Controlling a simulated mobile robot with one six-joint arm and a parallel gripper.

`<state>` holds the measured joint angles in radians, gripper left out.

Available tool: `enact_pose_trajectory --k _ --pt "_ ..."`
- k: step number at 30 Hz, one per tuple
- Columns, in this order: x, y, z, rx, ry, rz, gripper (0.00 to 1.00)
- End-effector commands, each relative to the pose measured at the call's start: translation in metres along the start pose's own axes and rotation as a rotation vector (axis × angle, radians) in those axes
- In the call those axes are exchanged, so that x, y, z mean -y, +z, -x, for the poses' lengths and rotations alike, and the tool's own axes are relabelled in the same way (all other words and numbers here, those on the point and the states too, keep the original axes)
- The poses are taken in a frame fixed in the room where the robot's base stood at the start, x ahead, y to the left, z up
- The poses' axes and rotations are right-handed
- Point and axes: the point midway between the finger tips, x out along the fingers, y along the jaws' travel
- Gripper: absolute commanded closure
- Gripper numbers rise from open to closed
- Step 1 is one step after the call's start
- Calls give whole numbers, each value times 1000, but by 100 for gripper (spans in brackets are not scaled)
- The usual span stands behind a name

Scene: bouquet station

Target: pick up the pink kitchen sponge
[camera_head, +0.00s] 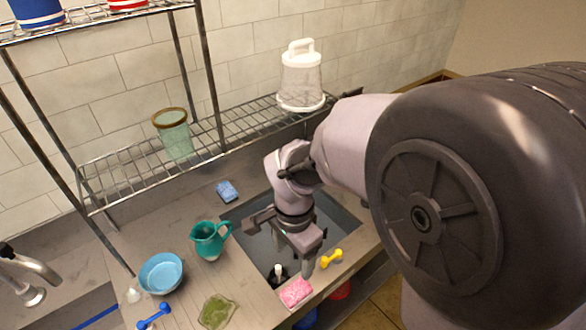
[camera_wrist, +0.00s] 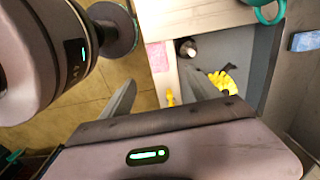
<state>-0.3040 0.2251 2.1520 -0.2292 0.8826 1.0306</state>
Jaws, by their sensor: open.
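The pink sponge (camera_head: 296,292) lies flat on the front strip of the counter, between the sink and the front edge. It also shows in the wrist view (camera_wrist: 156,56), above the gap between my fingers. My gripper (camera_head: 296,257) is open and empty, pointing down above the front of the sink, a little behind the sponge in the head view. Its two fingers show spread apart in the wrist view (camera_wrist: 156,95). Nothing touches the sponge that I can see.
A yellow dumbbell-shaped object (camera_head: 331,258) lies right of the sponge. A white-topped dark object (camera_head: 278,272) and a yellow item (camera_wrist: 222,82) are in the sink. A teal pitcher (camera_head: 210,240), blue bowl (camera_head: 161,273), green item (camera_head: 217,311) and blue sponge (camera_head: 227,191) stand left.

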Motion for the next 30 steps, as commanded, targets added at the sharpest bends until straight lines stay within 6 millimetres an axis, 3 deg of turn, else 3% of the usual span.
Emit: enact_pose_trajectory --k 2,12,17,24,30 --pt "1 1 -10 0 9 -9 29" --pt "0 1 -108 1 11 -10 29" --pt "0 0 -127 0 8 -9 29" --pt "-4 -1 -172 1 10 -9 29" --pt "-3 -1 -178 0 7 -9 29"
